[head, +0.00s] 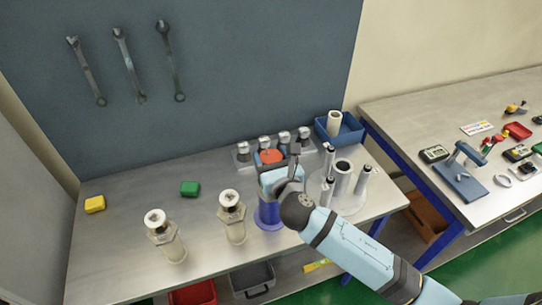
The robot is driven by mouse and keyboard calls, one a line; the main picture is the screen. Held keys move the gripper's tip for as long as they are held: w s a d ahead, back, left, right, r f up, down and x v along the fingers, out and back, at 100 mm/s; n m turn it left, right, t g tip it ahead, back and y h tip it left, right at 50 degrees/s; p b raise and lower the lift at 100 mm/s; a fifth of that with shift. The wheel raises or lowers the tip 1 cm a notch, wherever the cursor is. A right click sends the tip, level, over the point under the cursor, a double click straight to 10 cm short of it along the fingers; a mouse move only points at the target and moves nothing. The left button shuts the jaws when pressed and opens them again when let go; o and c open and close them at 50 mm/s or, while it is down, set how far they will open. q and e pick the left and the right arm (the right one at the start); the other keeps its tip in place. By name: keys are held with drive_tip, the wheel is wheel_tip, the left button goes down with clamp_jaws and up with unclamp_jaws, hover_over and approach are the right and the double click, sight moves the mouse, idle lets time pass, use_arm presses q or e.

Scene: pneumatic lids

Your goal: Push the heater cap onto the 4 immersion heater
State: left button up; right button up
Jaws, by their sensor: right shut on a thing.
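My right gripper (284,172) reaches over the bench from the lower right. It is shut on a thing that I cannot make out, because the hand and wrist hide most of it. An orange-red round piece (269,156) shows just beyond the hand; I cannot tell whether it is held. A blue cylinder (268,214) stands below the hand, its top hidden. Several silver capped pieces (243,150) stand in a row at the back. I cannot tell which pieces are the heater cap and the 4 immersion heater. My left gripper is out of view.
Two glass jars with white tops (231,214) stand front left. A round plate (346,199) with upright dark-tipped cylinders lies right of the hand. A blue bin (347,134) is behind it. Yellow (95,204) and green (190,188) blocks lie left, with bare bench between.

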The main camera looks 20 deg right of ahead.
drive_tip(key=shift+f+b, duration=1.35)
drive_tip(key=shift+f, duration=0.95)
drive_tip(key=o, duration=1)
drive_tip(key=shift+s, duration=0.35)
drive_tip(key=s+b, duration=0.2)
drive_tip(key=s, duration=1.1)
drive_tip(key=shift+s+d, duration=0.1)
drive_tip(key=shift+d, duration=0.05)
